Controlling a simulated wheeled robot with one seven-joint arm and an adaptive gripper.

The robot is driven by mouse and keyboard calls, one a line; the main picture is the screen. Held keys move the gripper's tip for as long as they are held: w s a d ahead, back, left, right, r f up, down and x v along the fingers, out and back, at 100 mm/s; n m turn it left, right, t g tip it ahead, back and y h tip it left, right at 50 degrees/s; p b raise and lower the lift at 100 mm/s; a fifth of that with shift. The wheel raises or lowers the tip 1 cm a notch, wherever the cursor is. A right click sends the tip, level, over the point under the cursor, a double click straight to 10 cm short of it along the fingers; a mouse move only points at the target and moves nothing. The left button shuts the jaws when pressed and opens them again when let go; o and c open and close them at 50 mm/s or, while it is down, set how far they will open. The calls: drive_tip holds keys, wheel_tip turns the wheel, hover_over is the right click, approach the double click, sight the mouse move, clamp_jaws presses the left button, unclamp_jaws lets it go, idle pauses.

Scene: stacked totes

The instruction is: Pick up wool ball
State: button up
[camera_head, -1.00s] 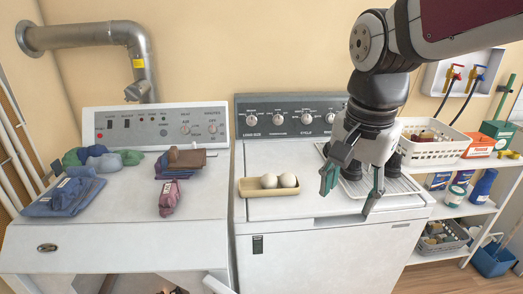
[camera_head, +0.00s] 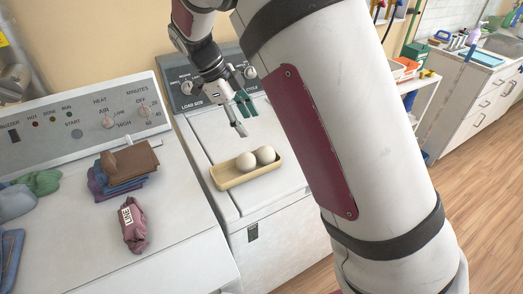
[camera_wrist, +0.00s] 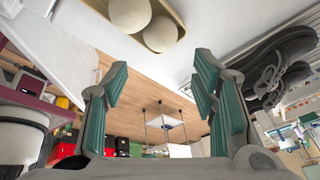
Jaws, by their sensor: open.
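Two off-white wool balls, a left one (camera_head: 246,161) and a right one (camera_head: 265,155), sit side by side in a shallow tan tray (camera_head: 240,181) on top of the washer. My gripper (camera_head: 243,118) is open and empty, above the washer top and behind the tray, apart from the balls. In the wrist view the two balls (camera_wrist: 130,12) (camera_wrist: 160,35) and part of the tray (camera_wrist: 183,25) show at the top edge, beyond the open green-padded fingers (camera_wrist: 160,90).
The dryer (camera_head: 180,230) on the left bears folded clothes (camera_head: 125,165) and a maroon bundle (camera_head: 133,224). The washer's control panel (camera_head: 205,78) rises behind my gripper. My arm covers the washer's right side. A shelf and sink counter (camera_head: 480,80) stand at right.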

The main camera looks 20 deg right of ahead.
sight(263, 148)
drive_tip(key=p+x, duration=0.1)
drive_tip(key=x, duration=1.1)
drive_tip(key=shift+p, duration=0.3)
drive_tip(key=c, duration=0.7)
